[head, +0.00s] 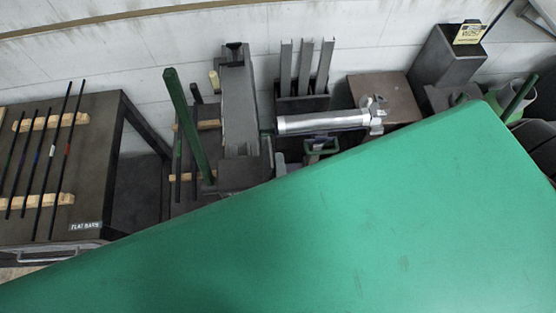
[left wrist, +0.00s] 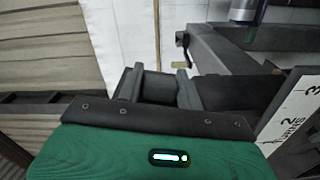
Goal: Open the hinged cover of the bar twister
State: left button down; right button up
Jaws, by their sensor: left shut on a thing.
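In the left wrist view, my left gripper (left wrist: 157,87) has two dark fingers shut on a dark piece between them. I cannot tell which part of the bar twister this is. In the head view, a dark grey machine with a long channel (head: 239,100) and a leaning green bar (head: 188,122) stands at the middle; it may be the bar twister. A silver cylinder (head: 325,123) lies to its right. I cannot make out the hinged cover or its angle. A large green surface fills the lower right of the head view and hides what is below. My right gripper is not seen.
A dark table (head: 90,150) with several thin bars on wooden strips stands at the left, labelled "FLAT BARS". Upright grey channels (head: 304,68) and a brown block (head: 385,92) stand near the pale wall. A dark box (head: 446,58) with a sign is at the right.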

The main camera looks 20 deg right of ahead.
pick_arm(q)
jog(key=c, duration=0.9)
grip_release()
jog(key=shift+w, duration=0.1)
